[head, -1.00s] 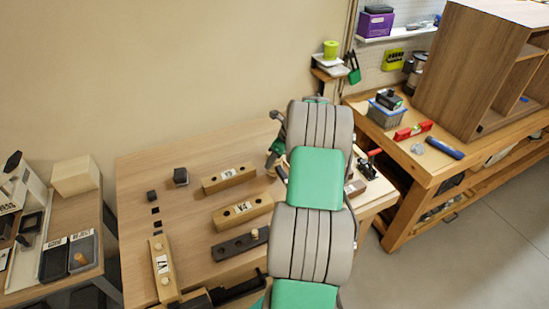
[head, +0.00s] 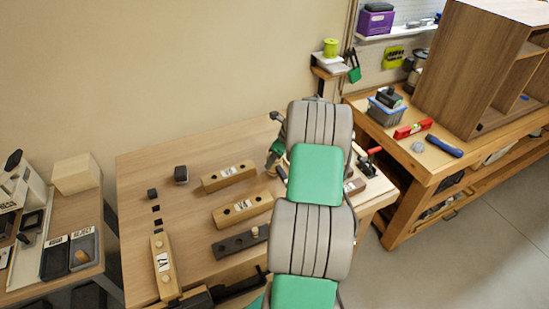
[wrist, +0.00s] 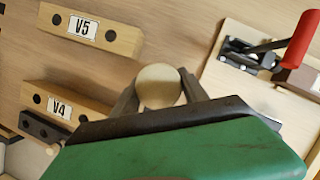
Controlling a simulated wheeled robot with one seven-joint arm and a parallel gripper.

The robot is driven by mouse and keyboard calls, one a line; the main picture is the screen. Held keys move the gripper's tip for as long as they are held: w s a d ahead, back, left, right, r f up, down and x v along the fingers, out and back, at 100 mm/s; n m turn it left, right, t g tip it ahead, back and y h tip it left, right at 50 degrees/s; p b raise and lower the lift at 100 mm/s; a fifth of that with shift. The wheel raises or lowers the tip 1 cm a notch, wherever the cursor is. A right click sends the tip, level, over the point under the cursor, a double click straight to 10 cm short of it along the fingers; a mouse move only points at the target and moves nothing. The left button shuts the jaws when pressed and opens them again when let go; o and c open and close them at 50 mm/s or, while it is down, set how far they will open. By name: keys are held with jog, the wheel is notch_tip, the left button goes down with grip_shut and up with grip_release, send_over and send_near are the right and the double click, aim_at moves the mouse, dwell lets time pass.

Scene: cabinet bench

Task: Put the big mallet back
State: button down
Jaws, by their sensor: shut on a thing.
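In the wrist view my gripper (wrist: 160,92) is shut on a pale round wooden piece (wrist: 158,84), seen end-on between the fingertips. It looks like the end of the big mallet; the rest of it is hidden. A wooden block labelled V5 (wrist: 90,29) and another labelled V4 (wrist: 60,105), each with dark holes, lie left of the gripper. The head view also shows the V4 block (head: 243,209) on the wooden table (head: 140,180), with the far block (head: 229,176) behind it.
A dark block (head: 238,244) with a peg and a light block with pegs (head: 163,268) lie at the table's front. Small dark pieces (head: 181,174) stand at the back left. A red-handled clamp (wrist: 290,45) is right of my gripper. A workbench (head: 440,165) stands at right.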

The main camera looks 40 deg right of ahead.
jog(key=shift+f, duration=0.6)
dwell(0.6)
jog(key=shift+c, duration=1.8)
grip_release()
jog(key=p+v, duration=0.4)
jog(key=shift+s+r, duration=0.1)
jog(key=shift+r, duration=0.2)
jog(key=shift+p+v, duration=0.5)
jog(key=shift+v, duration=0.75)
